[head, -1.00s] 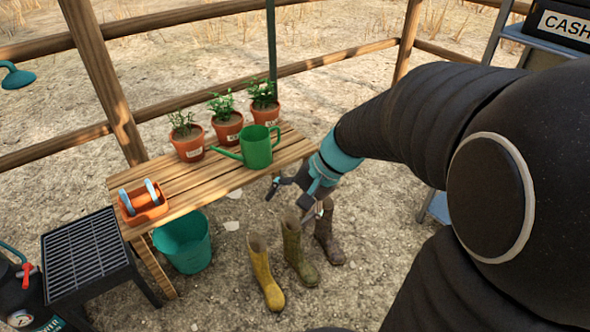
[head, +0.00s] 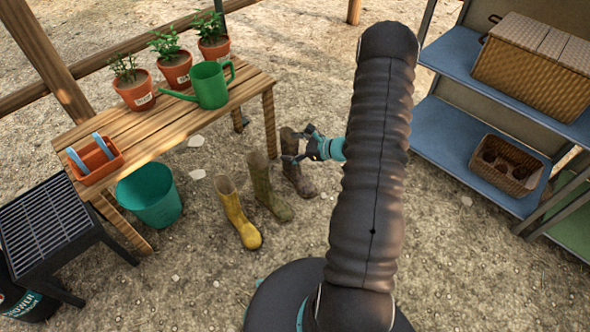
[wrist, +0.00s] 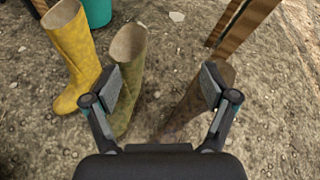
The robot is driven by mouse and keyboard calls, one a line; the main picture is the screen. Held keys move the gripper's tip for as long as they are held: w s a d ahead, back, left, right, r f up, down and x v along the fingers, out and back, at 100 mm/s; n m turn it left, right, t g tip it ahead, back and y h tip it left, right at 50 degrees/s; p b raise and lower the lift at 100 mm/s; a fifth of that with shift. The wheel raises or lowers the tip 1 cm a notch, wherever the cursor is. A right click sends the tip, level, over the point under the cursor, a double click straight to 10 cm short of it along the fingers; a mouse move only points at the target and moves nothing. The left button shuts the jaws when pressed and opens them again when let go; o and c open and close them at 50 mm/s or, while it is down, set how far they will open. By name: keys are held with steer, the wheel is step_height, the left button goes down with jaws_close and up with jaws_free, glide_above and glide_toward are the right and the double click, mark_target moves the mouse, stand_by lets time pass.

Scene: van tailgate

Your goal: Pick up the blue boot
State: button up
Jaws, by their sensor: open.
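Three boots stand upright on the ground, and none of them looks blue. The yellow boot (head: 237,215) is at the left, the olive-green boot (head: 266,190) in the middle and the brown boot (head: 296,172) at the right. My gripper (head: 294,148) is open by the top of the brown boot. In the wrist view my gripper (wrist: 162,86) has its fingers wide apart and empty. The left finger overlaps the green boot (wrist: 130,62) and the right finger partly hides the brown boot (wrist: 193,104). The yellow boot (wrist: 72,52) is further left. Contact cannot be told.
A wooden table (head: 150,128) with potted plants, a green watering can (head: 210,86) and an orange caddy (head: 95,160) stands behind the boots at left. A teal bucket (head: 150,197) is beside it. Blue shelving (head: 440,140) with baskets stands at right. Ground in front is clear.

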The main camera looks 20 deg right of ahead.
mark_target(297, 165)
steer(key=s+d+f+m+t+h, duration=0.15)
steer(key=d+f+m, duration=0.25)
steer(key=f, duration=0.4)
steer(key=s+d+f+m+t+h, duration=0.1)
steer(key=d+f+m+h, duration=0.25)
steer(key=f, duration=0.35)
steer(key=shift+n+y, duration=0.25)
steer(key=shift+y, duration=0.05)
steer(key=x, duration=0.2)
steer(key=b+x, duration=0.1)
steer(key=x, duration=0.2)
steer(key=d+x, duration=0.1)
steer(key=x, duration=0.1)
steer(key=shift+w+a+f, duration=0.1)
steer(key=shift+w+f, duration=0.1)
steer(key=shift+f, duration=0.25)
steer(key=shift+d+b+x, duration=0.15)
steer(key=shift+b+x, duration=0.1)
steer(key=shift+x, duration=1.3)
steer(key=shift+d+b+x, duration=0.1)
steer(key=shift+b+x, duration=0.1)
steer(key=shift+x, duration=1.3)
steer(key=shift+f, duration=0.1)
steer(key=shift+c, duration=0.3)
steer(key=c, duration=1.5)
steer(key=shift+o, duration=0.2)
